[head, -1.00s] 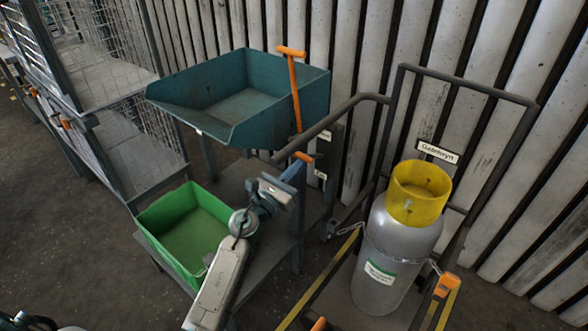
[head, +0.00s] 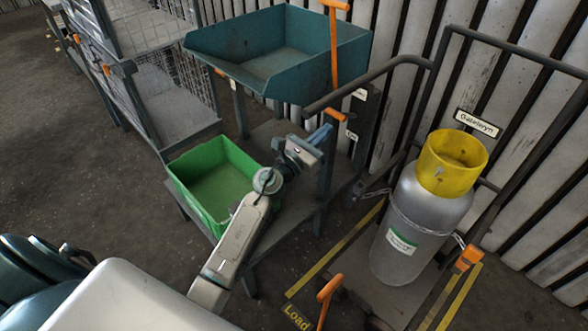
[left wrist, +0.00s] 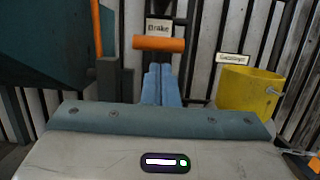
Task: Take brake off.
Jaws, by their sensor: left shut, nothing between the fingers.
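The brake lever shows an orange crossbar handle (left wrist: 158,44) under a sign reading "Brake" (left wrist: 159,27) in the left wrist view. In the head view this seems to be the short orange handle (head: 337,116) beside the cart post, with a small sign (head: 352,135) whose text is too small to read. My left gripper (head: 322,132) has blue fingers, shut and empty, pointing at the handle from just below. In the left wrist view the fingers (left wrist: 162,72) end right under the crossbar; I cannot tell if they touch it. My right gripper is not in view.
A teal hopper (head: 282,92) with a tall orange T-lever (head: 333,45) stands above a green bin (head: 215,182). A grey gas cylinder (head: 408,225) with a yellow collar (head: 452,162) stands on a trolley at right. Mesh cages (head: 170,85) stand at left. Floor at left is clear.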

